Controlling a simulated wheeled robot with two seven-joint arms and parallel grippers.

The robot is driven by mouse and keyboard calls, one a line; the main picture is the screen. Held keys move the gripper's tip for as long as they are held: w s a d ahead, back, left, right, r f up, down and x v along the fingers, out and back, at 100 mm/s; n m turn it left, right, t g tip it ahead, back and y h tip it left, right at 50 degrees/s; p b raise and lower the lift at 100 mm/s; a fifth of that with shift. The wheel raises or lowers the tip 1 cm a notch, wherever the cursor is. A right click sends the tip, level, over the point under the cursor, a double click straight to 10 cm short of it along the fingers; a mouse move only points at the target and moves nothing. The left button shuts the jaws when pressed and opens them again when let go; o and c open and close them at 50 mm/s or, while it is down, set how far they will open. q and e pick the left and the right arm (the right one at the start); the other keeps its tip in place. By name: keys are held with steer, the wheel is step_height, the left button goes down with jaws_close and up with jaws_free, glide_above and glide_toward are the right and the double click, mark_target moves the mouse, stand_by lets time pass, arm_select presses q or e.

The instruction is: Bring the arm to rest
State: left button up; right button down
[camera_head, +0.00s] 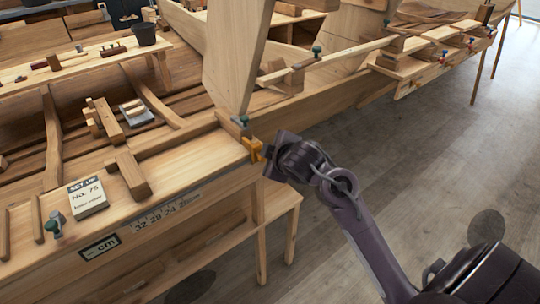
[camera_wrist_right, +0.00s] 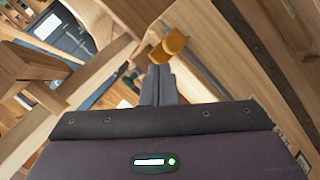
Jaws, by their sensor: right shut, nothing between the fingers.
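My right arm comes in from the lower right in the head view. My right gripper (camera_head: 268,169) is at the front edge of the wooden bench, close to a yellow clamp handle (camera_head: 254,150). In the wrist view the fingers of my right gripper (camera_wrist_right: 160,72) are shut together with nothing between them. Their tips are just below the yellow handle (camera_wrist_right: 168,47) in that picture; I cannot tell whether they touch it. My left gripper is not in view.
The bench (camera_head: 205,158) carries a small sign (camera_head: 87,197), wooden blocks and a ruler strip (camera_head: 165,212). An upright plank (camera_head: 235,55) stands behind the gripper. A clamped plank (camera_head: 340,54) runs back right. The floor (camera_head: 430,150) at right is clear.

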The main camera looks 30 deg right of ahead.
steer(key=shift+s+a+f, duration=0.1)
steer(key=shift+f, duration=0.4)
